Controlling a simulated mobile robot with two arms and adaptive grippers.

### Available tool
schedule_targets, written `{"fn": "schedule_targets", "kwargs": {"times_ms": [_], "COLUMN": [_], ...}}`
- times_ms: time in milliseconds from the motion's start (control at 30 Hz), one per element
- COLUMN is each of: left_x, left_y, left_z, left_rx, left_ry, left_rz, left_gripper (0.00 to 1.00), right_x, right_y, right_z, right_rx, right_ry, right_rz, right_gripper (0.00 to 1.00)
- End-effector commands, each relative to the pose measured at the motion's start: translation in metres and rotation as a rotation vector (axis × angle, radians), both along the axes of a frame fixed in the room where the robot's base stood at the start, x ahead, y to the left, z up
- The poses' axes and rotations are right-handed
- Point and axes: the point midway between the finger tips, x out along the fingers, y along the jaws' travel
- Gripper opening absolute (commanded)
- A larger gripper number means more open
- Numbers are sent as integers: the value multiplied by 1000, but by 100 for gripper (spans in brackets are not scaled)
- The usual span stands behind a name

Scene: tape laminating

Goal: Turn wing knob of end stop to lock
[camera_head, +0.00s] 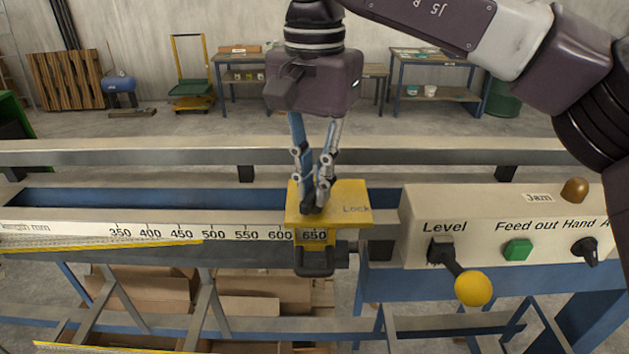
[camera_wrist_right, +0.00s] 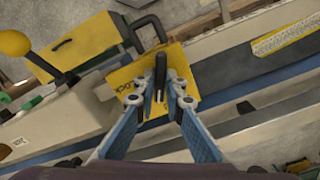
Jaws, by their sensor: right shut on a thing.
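The end stop is a yellow block (camera_head: 345,190) on the rail, near the 650 mark, with "Lock" written on its top plate. Its yellow plate also shows in the right wrist view (camera_wrist_right: 123,76). My right gripper (camera_head: 316,200) points straight down onto the left part of the plate. In the right wrist view the black wing knob (camera_wrist_right: 160,70) stands between the fingers of my right gripper (camera_wrist_right: 170,98), which are shut on it. In the head view the fingers mostly hide the knob. My left gripper is not in view.
A scale rail (camera_head: 200,232) runs left from the end stop. A control panel (camera_head: 500,205) stands to the right, with a yellow-ball lever (camera_head: 473,289), a green button (camera_head: 517,250) and a black switch (camera_head: 585,251). A grey beam (camera_head: 120,152) runs behind.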

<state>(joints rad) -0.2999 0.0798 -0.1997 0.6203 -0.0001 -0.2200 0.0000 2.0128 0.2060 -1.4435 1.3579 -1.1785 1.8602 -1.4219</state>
Motion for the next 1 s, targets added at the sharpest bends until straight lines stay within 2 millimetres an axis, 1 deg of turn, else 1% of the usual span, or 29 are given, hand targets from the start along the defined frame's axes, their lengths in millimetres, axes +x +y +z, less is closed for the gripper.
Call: {"fn": "schedule_targets", "kwargs": {"times_ms": [700, 1000], "left_x": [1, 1], "left_y": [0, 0], "left_z": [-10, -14], "left_rx": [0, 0], "left_ry": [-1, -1], "left_rz": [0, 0], "left_gripper": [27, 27], "right_x": [0, 0], "right_y": [0, 0], "right_z": [0, 0], "right_rx": [2, 2], "right_ry": [0, 0], "right_rz": [-680, -920], "right_gripper": [0, 0]}}
